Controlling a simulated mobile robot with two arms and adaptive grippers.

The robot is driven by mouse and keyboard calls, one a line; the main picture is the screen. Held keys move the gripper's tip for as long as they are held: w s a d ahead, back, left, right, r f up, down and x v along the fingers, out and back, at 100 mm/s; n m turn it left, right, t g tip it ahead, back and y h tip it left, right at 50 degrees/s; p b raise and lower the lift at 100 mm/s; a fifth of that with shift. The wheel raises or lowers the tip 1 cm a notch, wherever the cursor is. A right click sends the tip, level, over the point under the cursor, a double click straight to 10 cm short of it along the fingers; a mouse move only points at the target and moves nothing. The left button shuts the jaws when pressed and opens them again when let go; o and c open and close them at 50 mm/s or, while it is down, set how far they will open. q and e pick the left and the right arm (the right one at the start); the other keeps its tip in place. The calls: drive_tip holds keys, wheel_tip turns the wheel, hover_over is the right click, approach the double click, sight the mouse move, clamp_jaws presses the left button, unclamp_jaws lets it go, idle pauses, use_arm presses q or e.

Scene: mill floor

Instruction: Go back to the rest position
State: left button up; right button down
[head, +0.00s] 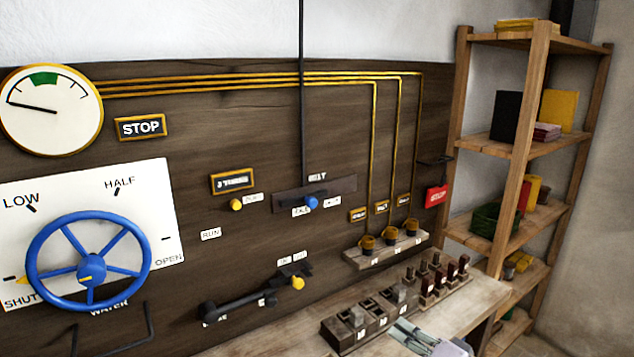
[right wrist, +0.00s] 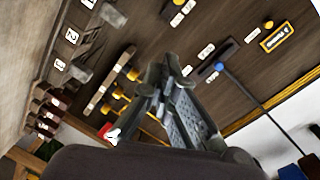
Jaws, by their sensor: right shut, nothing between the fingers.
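My right gripper (head: 418,332) shows at the bottom edge of the head view, over the front of the bench, to the right of a dark switch block (head: 362,325). In the right wrist view its fingers (right wrist: 163,72) come together, shut and empty, with the panel behind them. It looks apart from the panel and the bench parts. My left gripper is in neither view.
A dark wooden panel (head: 150,215) carries a blue handwheel (head: 91,267), a gauge (head: 50,112), a black lever (head: 245,300) and a blue-knobbed slider (head: 311,202). Brass cups (head: 390,236) stand on a ledge. Shelves (head: 540,50) stand at the right.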

drive_tip(key=s+d+f+g+h, duration=0.2)
drive_tip(key=s+f, duration=0.1)
drive_tip(key=f, duration=0.9)
drive_tip(key=s+d+f+n+g+h, duration=0.1)
drive_tip(key=s+d+f+h, duration=0.15)
drive_tip(key=f, duration=0.95)
drive_tip(key=s+d+f+g+h, duration=0.2)
drive_tip(key=s+d+f, duration=0.15)
drive_tip(key=f, duration=0.85)
drive_tip(key=s+f+n+g+h, duration=0.2)
drive_tip(key=s+f+n+g, duration=0.2)
drive_tip(key=s+f, duration=1.45)
drive_tip(key=s+a+f+n+g, duration=0.1)
drive_tip(key=s+f+n+g, duration=0.1)
drive_tip(key=s, duration=0.9)
drive_tip(key=s+a+f+n+g, duration=0.1)
drive_tip(key=s+f+g, duration=0.1)
drive_tip(key=s, duration=1)
drive_tip(key=shift+s+a+f+n, duration=0.25)
drive_tip(key=shift+f+n, duration=0.15)
drive_tip(key=shift+f, duration=0.25)
